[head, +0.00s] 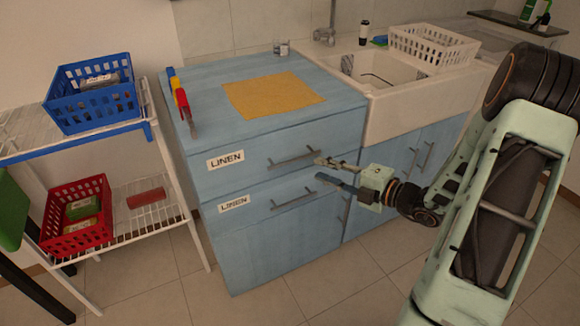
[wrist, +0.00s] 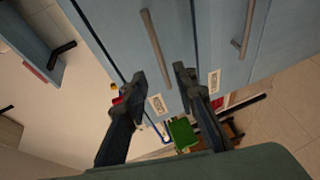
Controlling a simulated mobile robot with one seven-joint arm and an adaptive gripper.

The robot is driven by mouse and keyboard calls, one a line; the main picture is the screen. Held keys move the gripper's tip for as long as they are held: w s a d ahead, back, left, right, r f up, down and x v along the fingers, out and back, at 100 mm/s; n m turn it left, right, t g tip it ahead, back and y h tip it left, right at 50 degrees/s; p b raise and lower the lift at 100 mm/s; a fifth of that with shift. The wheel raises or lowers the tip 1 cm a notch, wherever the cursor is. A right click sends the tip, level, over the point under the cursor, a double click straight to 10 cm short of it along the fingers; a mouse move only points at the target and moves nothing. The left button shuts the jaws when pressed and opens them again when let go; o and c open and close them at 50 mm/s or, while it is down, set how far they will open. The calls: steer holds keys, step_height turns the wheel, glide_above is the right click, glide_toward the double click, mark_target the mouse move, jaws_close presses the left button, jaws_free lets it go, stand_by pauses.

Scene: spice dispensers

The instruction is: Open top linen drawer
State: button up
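The blue cabinet has a top linen drawer (head: 255,163) with a white LINEN label and a grey bar handle (head: 293,158). Its front looks flush and shut. A second LINEN drawer front (head: 262,215) with its own handle (head: 294,198) is below. My gripper (head: 324,170) is open and empty, in front of the right end of the top handle. In the wrist view, the top handle (wrist: 157,48) runs between the lines of my two fingers (wrist: 160,76), beyond their tips. Contact with it cannot be told. The lower handle (wrist: 243,30) is to the right.
A yellow cloth (head: 273,95) and several coloured-handled utensils (head: 182,100) lie on the countertop. A white sink (head: 415,100) with a white basket (head: 433,45) is to the right. A wire shelf with a blue basket (head: 92,95) and red basket (head: 78,215) stands left. The floor in front is clear.

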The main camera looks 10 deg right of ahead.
mark_target(295, 160)
steer(key=b+x, duration=0.2)
steer(key=x, duration=0.8)
steer(key=shift+w+a, duration=0.15)
steer(key=shift+w, duration=0.05)
jaws_close()
